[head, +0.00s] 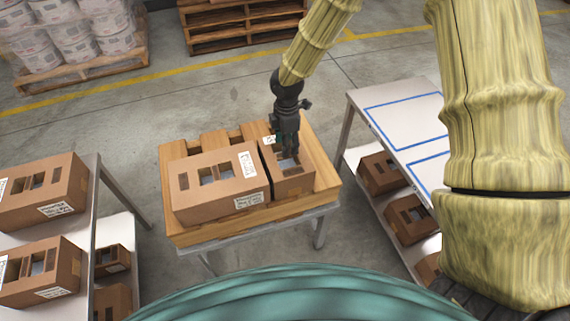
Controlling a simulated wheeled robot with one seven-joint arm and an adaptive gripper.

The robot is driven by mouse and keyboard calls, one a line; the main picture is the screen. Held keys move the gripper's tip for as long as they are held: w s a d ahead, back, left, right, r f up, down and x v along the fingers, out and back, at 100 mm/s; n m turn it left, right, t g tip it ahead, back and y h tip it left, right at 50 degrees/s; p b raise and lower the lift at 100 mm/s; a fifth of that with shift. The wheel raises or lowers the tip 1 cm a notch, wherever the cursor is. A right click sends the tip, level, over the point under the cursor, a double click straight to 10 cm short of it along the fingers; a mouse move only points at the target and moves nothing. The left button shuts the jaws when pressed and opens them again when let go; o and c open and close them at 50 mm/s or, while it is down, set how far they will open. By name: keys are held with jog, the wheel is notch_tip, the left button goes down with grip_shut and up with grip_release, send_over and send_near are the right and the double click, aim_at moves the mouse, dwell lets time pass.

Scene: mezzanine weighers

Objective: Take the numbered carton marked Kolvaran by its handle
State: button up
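Two brown cardboard cartons sit side by side on a wooden pallet-like stand (182,236) in the middle. The larger carton (215,207) is on the left, with cut-out openings in its top and white labels. The smaller carton (290,186) is on the right, with a label on its top. My gripper (290,154) points down at the top of the smaller carton, by its openings. Its fingertips are small and dark, so I cannot tell whether they are open or touch a handle. The label print is too small to read, so I cannot tell which carton is Kolvaran.
A shelf rack (93,190) at the left holds several similar cartons (40,271). A white table (400,112) with blue outlines stands at the right, with more cartons (410,219) on its lower shelf. Wrapped sacks (75,35) and wooden pallets (240,22) stand behind a yellow floor line.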

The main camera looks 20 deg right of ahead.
aim_at(285, 164)
jog(key=shift+s+a+f, duration=0.15)
jog(key=shift+s+f, duration=0.15)
jog(key=shift+f, duration=0.15)
jog(key=shift+s+a+f+p, duration=0.15)
jog(key=shift+f+p, duration=0.1)
jog(key=shift+f, duration=0.85)
jog(key=shift+a+f+p, duration=0.1)
jog(key=shift+f+p, duration=0.1)
jog(key=shift+f, duration=0.85)
grip_shut()
